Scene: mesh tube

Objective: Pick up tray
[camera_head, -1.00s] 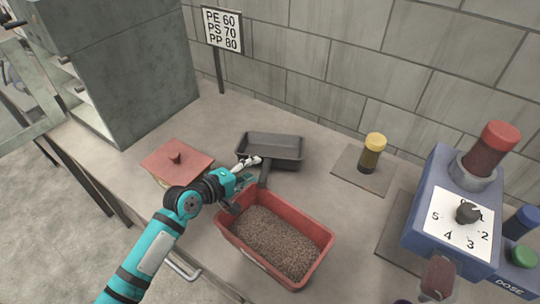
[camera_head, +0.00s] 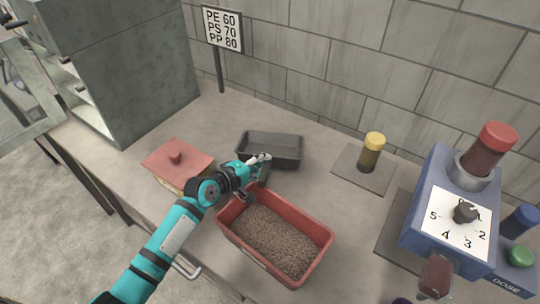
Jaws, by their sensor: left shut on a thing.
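The arm and fingers hide part of the grip. The tray seems to rest on the bench; its inside looks empty. My right gripper is not in view.
A red bin (camera_head: 318,236) full of brown granules stands just in front. A red-lidded box (camera_head: 175,158) is to the left. A yellow-capped jar (camera_head: 372,152) stands on a mat to the right, near a blue dosing machine (camera_head: 440,190). A sign (camera_head: 221,30) stands behind.

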